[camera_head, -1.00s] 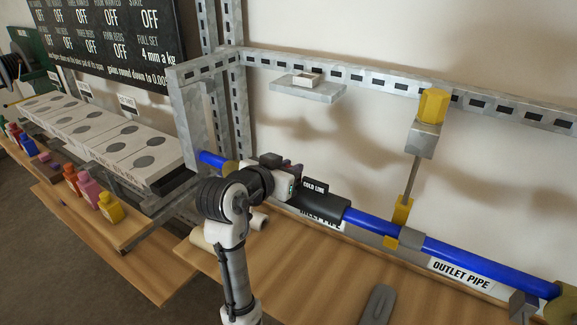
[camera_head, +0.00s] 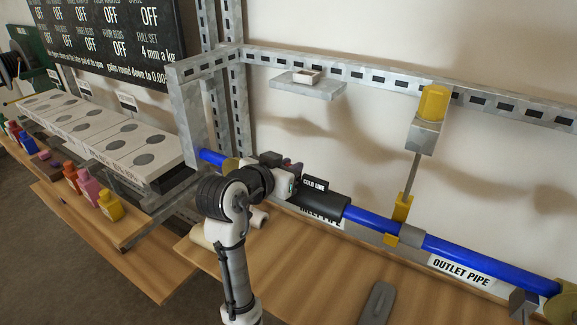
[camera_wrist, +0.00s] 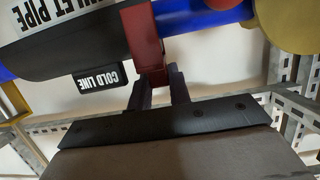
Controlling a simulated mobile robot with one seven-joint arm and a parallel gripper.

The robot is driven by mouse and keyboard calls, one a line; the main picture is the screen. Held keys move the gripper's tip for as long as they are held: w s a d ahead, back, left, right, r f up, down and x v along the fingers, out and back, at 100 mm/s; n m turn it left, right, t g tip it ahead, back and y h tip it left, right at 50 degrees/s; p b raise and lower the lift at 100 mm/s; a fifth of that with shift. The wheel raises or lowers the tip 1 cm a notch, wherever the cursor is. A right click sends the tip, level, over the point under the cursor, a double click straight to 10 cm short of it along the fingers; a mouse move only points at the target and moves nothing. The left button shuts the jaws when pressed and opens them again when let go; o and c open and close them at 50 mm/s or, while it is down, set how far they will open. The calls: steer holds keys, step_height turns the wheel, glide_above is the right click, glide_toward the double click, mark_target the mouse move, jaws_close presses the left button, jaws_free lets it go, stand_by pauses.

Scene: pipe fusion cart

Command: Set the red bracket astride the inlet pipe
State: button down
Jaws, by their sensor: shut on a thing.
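The red bracket (camera_wrist: 147,40) is between my gripper's fingers in the wrist view. My gripper (camera_wrist: 160,80) is shut on its lower part. The bracket overlaps the blue inlet pipe (camera_wrist: 184,24) beside the end of the black sleeve (camera_wrist: 85,40). I cannot tell whether its far side reaches around the pipe. In the head view, the inlet pipe (camera_head: 212,158) shows to the left of my gripper, and the black sleeve (camera_head: 328,206) is to the right. My wrist hides most of the bracket there.
A "COLD LINE" tag (camera_head: 315,184) is close by my gripper. A yellow-topped upright fixture (camera_head: 433,104) stands to the right at the outlet pipe (camera_head: 470,258). A small shelf (camera_head: 308,88) is above. Coloured bottles (camera_head: 88,184) line the left bench. The front worktop is mostly clear.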

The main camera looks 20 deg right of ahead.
steer(key=shift+f, duration=0.35)
stand_by(0.8)
steer(key=c, duration=1.2)
jaws_free()
